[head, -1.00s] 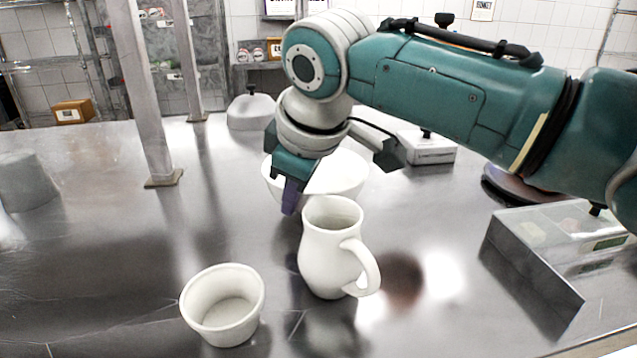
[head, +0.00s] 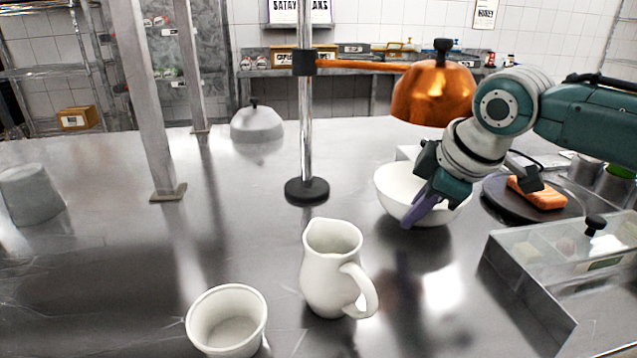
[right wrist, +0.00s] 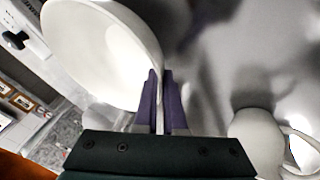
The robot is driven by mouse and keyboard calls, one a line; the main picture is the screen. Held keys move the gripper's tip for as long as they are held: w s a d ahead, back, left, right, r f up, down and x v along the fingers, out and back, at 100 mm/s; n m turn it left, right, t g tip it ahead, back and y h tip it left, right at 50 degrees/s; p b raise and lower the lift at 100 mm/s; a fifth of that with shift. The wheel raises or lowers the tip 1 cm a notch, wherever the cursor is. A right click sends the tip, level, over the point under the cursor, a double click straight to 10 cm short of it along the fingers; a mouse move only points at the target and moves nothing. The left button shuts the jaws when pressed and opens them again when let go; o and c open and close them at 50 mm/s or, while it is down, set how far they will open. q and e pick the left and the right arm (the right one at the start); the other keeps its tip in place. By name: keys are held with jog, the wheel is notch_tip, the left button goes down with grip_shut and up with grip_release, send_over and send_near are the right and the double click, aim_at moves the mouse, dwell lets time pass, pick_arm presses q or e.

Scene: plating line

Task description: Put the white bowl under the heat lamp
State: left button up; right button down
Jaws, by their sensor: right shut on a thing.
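The white bowl (head: 393,192) is in the head view, right of centre, and fills the upper left of the right wrist view (right wrist: 95,50). My right gripper (head: 420,207) is shut on the bowl's near rim, its purple fingers (right wrist: 163,100) pinching the wall. The bowl looks upright and slightly above the counter. The heat lamp has a copper shade (head: 425,95), a steel post (head: 306,130) and a black round base (head: 307,190). The shade shows above the bowl in the picture; my wrist covers its right edge. My left gripper is not in view.
A white pitcher (head: 328,275) and a small white ramekin (head: 227,320) stand in front. A dark plate with a salmon-coloured piece (head: 538,192) and a clear-lidded container (head: 560,260) are at right. A grey cloche (head: 257,122) stands behind.

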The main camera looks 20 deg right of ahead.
jog(key=shift+a+f, duration=0.15)
jog(key=shift+f, duration=0.1)
jog(key=c, duration=1)
grip_release()
